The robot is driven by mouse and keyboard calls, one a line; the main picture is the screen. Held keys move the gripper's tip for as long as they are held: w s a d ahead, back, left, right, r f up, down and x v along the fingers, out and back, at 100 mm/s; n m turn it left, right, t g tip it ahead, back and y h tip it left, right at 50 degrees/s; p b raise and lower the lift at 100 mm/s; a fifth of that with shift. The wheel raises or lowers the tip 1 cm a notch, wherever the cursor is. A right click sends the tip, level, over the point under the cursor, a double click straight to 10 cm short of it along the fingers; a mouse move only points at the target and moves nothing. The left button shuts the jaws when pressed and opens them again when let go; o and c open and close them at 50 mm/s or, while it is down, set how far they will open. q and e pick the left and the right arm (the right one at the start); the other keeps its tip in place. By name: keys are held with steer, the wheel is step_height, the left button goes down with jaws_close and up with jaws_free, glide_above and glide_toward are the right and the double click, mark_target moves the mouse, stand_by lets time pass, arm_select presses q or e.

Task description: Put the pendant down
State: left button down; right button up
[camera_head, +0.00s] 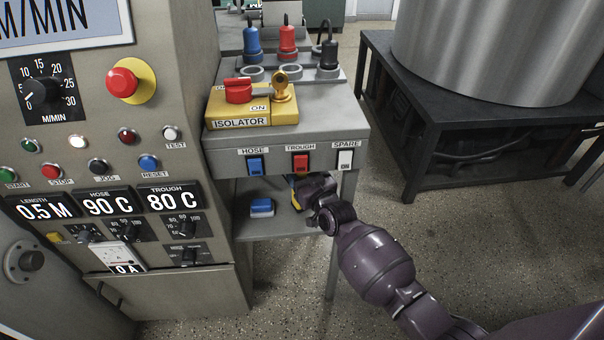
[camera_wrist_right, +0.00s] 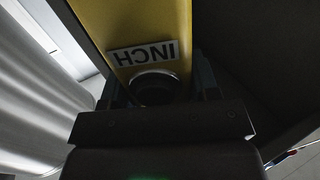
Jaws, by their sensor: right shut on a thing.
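The pendant (camera_wrist_right: 160,30) is a yellow body with a white label reading INCH, upside down in the right wrist view, and a round dark button below the label. My right gripper (camera_wrist_right: 155,95) is shut on it, with a finger on either side. In the head view my right gripper (camera_head: 312,192) reaches under the isolator stand, at the right end of its lower shelf (camera_head: 285,224). Only a small yellow bit of the pendant shows there, the rest is hidden by the gripper. I cannot tell whether it touches the shelf. My left gripper is not in view.
A blue-topped block (camera_head: 262,207) lies on the shelf left of my gripper. Above are the stand top with the yellow isolator (camera_head: 240,118) and the hose, trough and spare switches. The control cabinet (camera_head: 190,60) borders the left. A dark frame (camera_head: 440,150) carrying a metal drum stands at right.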

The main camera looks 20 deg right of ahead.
steer(key=shift+f, duration=0.1)
steer(key=o, duration=1)
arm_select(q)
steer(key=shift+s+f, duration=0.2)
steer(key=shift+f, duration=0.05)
arm_select(e)
steer(key=shift+o, duration=0.5)
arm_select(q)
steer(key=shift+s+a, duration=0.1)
arm_select(e)
steer(key=shift+s+r, duration=0.25)
steer(key=shift+s, duration=0.15)
arm_select(q)
steer(key=p, duration=0.1)
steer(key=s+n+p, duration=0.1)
steer(key=p, duration=0.1)
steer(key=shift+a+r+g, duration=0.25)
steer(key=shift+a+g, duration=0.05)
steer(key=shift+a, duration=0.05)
arm_select(e)
steer(key=s+d, duration=0.1)
steer(key=s, duration=1)
steer(key=shift+d, duration=0.15)
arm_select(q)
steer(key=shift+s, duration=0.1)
arm_select(e)
steer(key=shift+s+f, duration=0.1)
